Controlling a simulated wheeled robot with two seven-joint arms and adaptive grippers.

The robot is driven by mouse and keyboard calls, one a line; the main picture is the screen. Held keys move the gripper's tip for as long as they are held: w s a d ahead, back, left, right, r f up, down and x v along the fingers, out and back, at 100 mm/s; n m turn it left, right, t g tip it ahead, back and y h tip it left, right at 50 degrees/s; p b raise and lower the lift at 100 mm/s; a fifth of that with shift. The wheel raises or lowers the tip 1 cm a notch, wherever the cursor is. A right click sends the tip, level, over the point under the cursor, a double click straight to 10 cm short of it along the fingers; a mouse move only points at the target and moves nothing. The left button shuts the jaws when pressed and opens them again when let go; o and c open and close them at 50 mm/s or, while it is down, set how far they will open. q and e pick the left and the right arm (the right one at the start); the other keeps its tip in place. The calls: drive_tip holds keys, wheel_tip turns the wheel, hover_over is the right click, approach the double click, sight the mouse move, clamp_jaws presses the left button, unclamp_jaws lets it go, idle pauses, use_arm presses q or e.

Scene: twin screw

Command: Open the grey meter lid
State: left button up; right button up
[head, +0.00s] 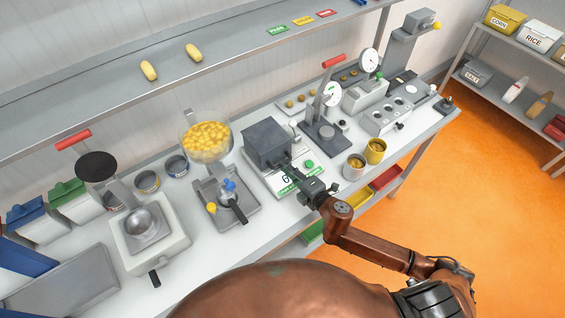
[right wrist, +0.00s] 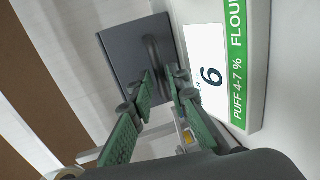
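The grey meter lid (head: 268,138) is a dark grey box-shaped cover on a pale meter with a green-edged label (head: 300,180). It looks closed. My right gripper (head: 289,167) reaches its front face. In the right wrist view the lid (right wrist: 125,50) shows a dark upright bar handle (right wrist: 154,52). The green fingers of my right gripper (right wrist: 161,80) stand apart, one on each side of the handle's lower part. I see no clear grip on it; whether a finger touches it is hard to tell. My left gripper is not in view.
A hopper of yellow pieces (head: 207,140) stands left of the meter, and a press with a red handle (head: 324,115) stands right. Two small cups (head: 354,167) sit near the front edge. A shelf (head: 180,78) runs above the back of the bench.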

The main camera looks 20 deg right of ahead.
drive_tip(key=shift+x, duration=0.8)
drive_tip(key=shift+w+a+f, duration=0.1)
drive_tip(key=shift+w+f, duration=0.05)
drive_tip(key=shift+w, duration=0.2)
drive_tip(key=shift+w+a+f, duration=0.1)
drive_tip(key=shift+w, duration=0.2)
drive_tip(key=c, duration=0.4)
clamp_jaws()
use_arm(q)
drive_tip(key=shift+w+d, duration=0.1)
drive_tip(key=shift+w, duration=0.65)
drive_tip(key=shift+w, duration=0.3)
use_arm(e)
drive_tip(key=shift+s, duration=0.1)
